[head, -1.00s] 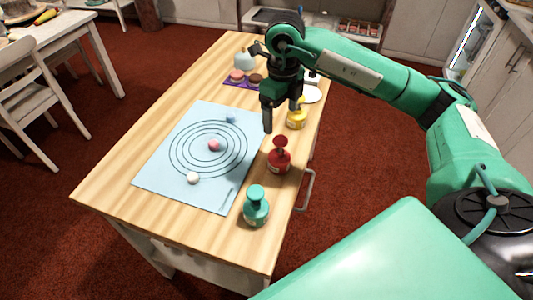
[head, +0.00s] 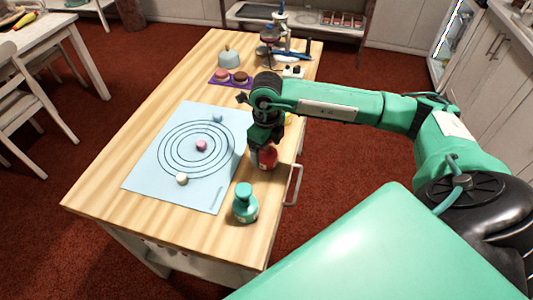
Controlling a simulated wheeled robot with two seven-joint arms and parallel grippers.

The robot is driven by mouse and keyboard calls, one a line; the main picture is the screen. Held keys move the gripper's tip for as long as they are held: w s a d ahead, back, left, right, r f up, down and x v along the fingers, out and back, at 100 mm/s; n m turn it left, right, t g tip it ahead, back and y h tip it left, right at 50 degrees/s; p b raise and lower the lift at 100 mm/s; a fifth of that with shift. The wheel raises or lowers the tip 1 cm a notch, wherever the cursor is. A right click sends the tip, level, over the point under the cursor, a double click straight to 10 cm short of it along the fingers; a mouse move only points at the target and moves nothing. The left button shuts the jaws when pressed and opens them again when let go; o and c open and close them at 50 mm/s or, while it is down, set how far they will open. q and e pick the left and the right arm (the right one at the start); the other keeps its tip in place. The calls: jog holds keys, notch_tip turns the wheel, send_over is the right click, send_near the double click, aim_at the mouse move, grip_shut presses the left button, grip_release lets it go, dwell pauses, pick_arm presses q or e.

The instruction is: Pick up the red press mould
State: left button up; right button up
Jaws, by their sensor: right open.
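The red press mould (head: 268,160) stands upright on the right part of the wooden table, just right of the light blue mat. Its upper part and handle are hidden behind my right gripper (head: 261,147). That gripper points down and is open, with its fingers at the mould's top. I cannot tell whether they touch it. My left gripper is not in view.
A teal press mould (head: 245,203) stands in front of the red one. A yellow mould (head: 289,119) is mostly hidden behind my arm. The blue mat (head: 140,178) bears several small balls. A purple tray (head: 214,83) with cakes lies farther back.

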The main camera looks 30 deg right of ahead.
jog(key=c, duration=1.2)
